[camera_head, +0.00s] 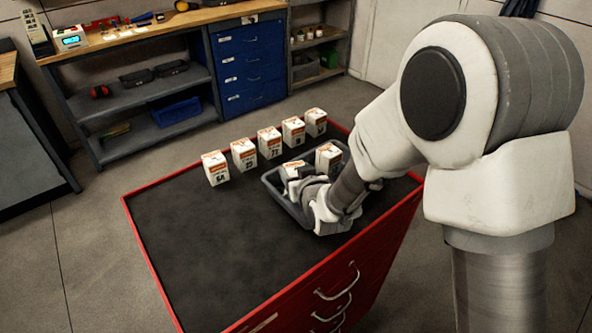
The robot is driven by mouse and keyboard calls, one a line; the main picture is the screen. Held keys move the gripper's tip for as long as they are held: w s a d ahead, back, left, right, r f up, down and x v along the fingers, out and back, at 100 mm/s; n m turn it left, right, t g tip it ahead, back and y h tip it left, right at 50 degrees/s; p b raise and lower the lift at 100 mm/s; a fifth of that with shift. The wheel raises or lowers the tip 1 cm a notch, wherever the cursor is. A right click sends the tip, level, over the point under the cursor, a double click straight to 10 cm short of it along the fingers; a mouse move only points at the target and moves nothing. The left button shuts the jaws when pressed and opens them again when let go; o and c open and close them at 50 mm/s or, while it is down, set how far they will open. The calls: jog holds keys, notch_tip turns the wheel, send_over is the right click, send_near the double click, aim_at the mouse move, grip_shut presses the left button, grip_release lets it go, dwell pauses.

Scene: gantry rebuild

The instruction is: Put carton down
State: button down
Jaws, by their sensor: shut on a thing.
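My gripper (301,184) reaches down at the near side of a grey bin (273,184) on the red cabinet's dark top. It is shut on a white carton (291,170) with an orange band, at the left part of the bin. My gripper's wrist hides the carton's lower part, so I cannot tell whether it touches the bin floor. Another white and orange carton (328,157) stands in the bin to the right. My arm hides the bin's right side.
The cabinet top is clear at left and front. A workbench with blue drawers (250,65) stands behind.

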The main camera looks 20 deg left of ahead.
jog(key=shift+f, duration=0.15)
jog(key=shift+c, duration=0.6)
grip_release()
jog(key=shift+r, duration=0.3)
jog(key=v, duration=1.2)
jog(key=shift+f, duration=0.1)
